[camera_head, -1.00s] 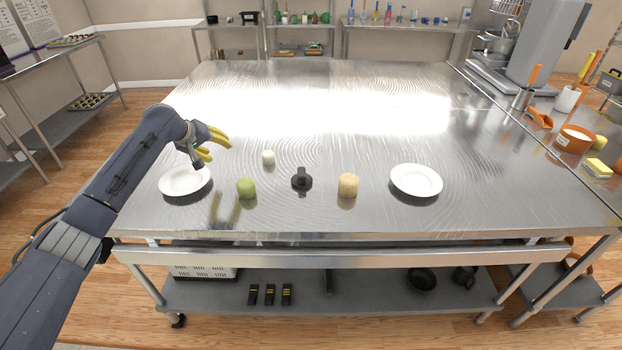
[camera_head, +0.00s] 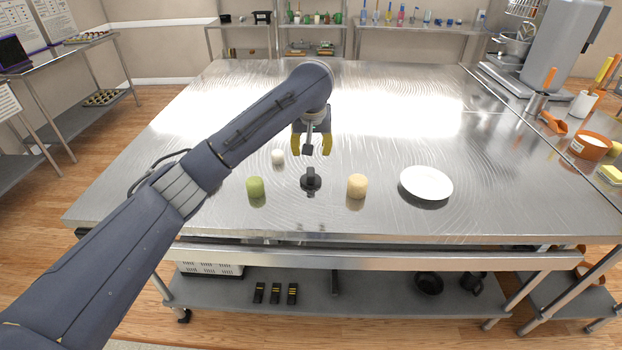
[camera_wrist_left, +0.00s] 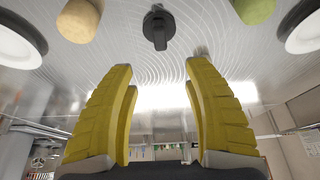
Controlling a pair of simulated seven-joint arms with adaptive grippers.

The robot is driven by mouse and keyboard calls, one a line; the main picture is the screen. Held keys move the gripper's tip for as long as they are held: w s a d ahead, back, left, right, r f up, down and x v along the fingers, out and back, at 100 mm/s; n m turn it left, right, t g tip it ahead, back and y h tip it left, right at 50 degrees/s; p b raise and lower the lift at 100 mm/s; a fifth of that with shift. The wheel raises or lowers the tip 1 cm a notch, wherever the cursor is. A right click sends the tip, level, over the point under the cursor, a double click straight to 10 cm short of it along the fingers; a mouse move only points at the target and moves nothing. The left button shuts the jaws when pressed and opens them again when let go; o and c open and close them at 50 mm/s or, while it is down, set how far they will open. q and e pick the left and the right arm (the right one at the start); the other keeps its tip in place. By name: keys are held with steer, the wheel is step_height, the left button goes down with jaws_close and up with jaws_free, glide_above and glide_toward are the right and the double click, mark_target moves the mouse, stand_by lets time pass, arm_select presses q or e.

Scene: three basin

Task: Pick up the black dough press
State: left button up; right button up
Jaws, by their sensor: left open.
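The black dough press (camera_head: 311,180) stands on the steel table between a green cylinder and a tan cylinder. It also shows at the top middle of the left wrist view (camera_wrist_left: 158,26), ahead of the fingers. My left gripper (camera_head: 312,150) is open and empty, with yellow fingers pointing down, above and slightly behind the press in the head view. The fingers in the left wrist view (camera_wrist_left: 160,85) are spread wide with nothing between them. My right gripper is not in view.
A green cylinder (camera_head: 256,187) is left of the press and a tan cylinder (camera_head: 357,186) is right of it. A small white piece (camera_head: 278,157) lies behind. A white plate (camera_head: 426,184) sits at right; my arm hides the other plate in the head view. The table's front strip is clear.

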mark_target(311, 172)
arm_select(q)
steer(key=x, duration=0.9)
steer(key=shift+w+f, duration=0.1)
steer(key=shift+f, duration=0.2)
steer(key=shift+x, duration=2.55)
steer(key=shift+o, duration=0.2)
jaws_close()
